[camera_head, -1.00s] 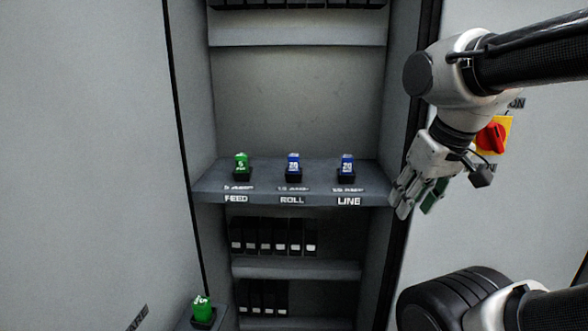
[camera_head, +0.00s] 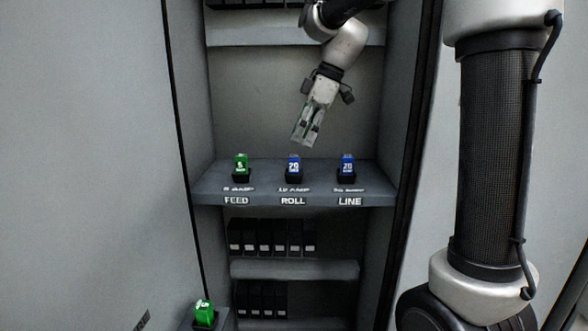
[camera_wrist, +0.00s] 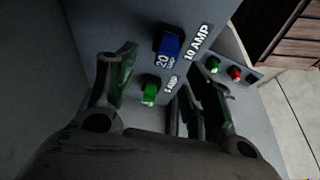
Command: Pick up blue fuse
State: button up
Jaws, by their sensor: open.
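Two blue fuses stand upright in black holders on the grey shelf (camera_head: 215,190): a middle blue fuse (camera_head: 293,163) above the ROLL label and a right blue fuse (camera_head: 347,164) above LINE. A green fuse (camera_head: 241,163) stands at FEED. My gripper (camera_head: 304,138) is open and empty, above and behind the middle blue fuse and apart from it. In the wrist view, a blue fuse (camera_wrist: 167,47) marked 20 lies beyond the fingers beside a 10 AMP label. The green fuse (camera_wrist: 149,92) shows between my fingers, further off. The other blue fuse is not visible there.
Cabinet walls close in the shelf on both sides, with an upper ledge (camera_head: 290,32) above. Black modules (camera_head: 272,238) fill lower shelves. Another green fuse (camera_head: 203,312) sits on a lower left ledge. Small green (camera_wrist: 214,66) and red (camera_wrist: 236,74) items show in the wrist view.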

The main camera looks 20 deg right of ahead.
aim_at(295, 156)
jog(key=x, duration=0.7)
jog(key=shift+s+a+f, duration=0.1)
jog(key=shift+s, duration=0.3)
jog(key=c, duration=1.1)
